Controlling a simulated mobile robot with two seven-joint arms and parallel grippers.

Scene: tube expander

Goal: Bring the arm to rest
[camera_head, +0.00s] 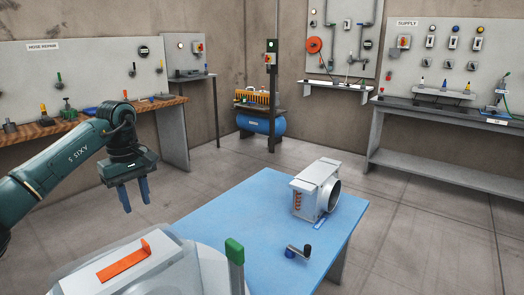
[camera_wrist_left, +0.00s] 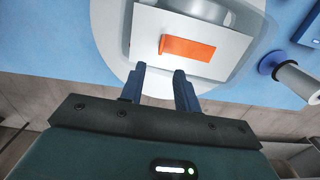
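My left gripper (camera_head: 137,207) hangs on my green arm at the left of the head view, fingers pointing down. Its two blue fingers are apart with nothing between them, as the left wrist view (camera_wrist_left: 160,69) also shows. A white machine with a rounded base (camera_head: 205,262) stands at the near side of the blue table. An orange bar (camera_head: 123,262) with a raised end lies on its top plate; the bar also shows beyond the fingertips in the wrist view (camera_wrist_left: 187,48), apart from them. My right gripper is not in view.
The blue table (camera_head: 250,215) holds a grey-white box with a round duct (camera_head: 316,190) and a small part with a blue knob (camera_head: 297,252). A green-capped upright (camera_head: 235,252) stands by the machine. A wooden-topped bench (camera_head: 75,125) is behind my left arm. Table space between is clear.

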